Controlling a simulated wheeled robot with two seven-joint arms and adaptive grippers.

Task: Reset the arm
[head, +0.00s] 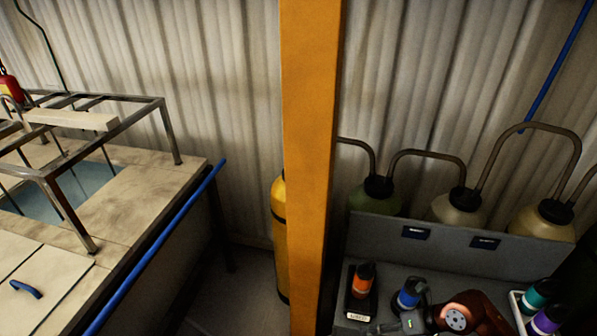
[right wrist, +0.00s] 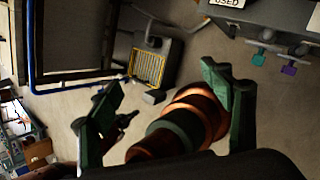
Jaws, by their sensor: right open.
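My right gripper (right wrist: 163,88) shows in the right wrist view with its two dark green fingers spread wide apart. No object is held between the fingertips. Copper-coloured rounded parts with a green band, which look like my own arm, lie behind and between the fingers. In the head view a reddish-brown arm part, seemingly mine, shows at the bottom right over the grey bench; the gripper there is not clear. My left gripper is in neither view.
An orange post (head: 311,150) stands mid-view. A tank table (head: 150,195) with a blue rail is left. On the right, a grey bench (head: 390,262) holds an orange-topped item (head: 363,279) and a blue-collared item (head: 408,298). Carboys (head: 458,205) stand behind. Floor (right wrist: 180,75) shows below my gripper.

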